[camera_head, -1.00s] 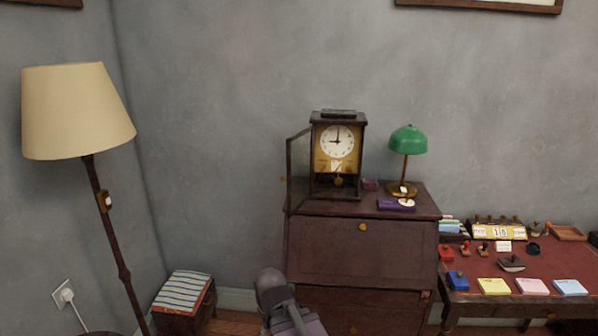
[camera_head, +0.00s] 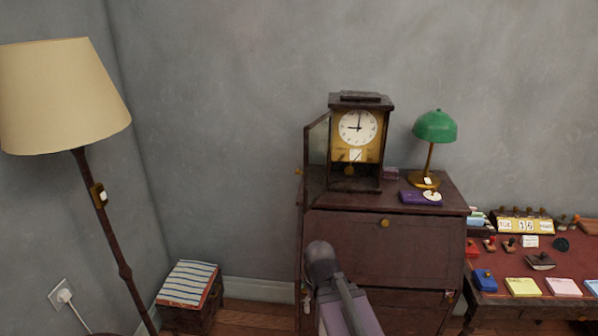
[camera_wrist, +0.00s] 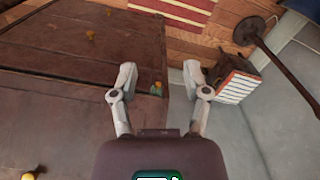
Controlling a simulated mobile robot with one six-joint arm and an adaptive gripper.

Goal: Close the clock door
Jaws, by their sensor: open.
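The clock (camera_head: 357,140) stands upright on top of the dark wooden cabinet (camera_head: 375,240), its white face and brass pendulum showing. Its glazed door (camera_head: 317,160) stands open, swung out to the left of the case and towards me. In the wrist view, my gripper (camera_wrist: 159,78) is open and empty, with its two fingers spread near the cabinet's edge. The clock and its door do not show in the wrist view. In the head view, my arm rises in front of the cabinet, below the clock; the fingers cannot be made out there.
A green desk lamp (camera_head: 435,128) and a purple box (camera_head: 421,198) stand right of the clock. A floor lamp (camera_head: 62,97) and a striped stool (camera_head: 188,285) are at the left. A red-topped desk (camera_head: 550,265) is at the right. The wall space left of the door is free.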

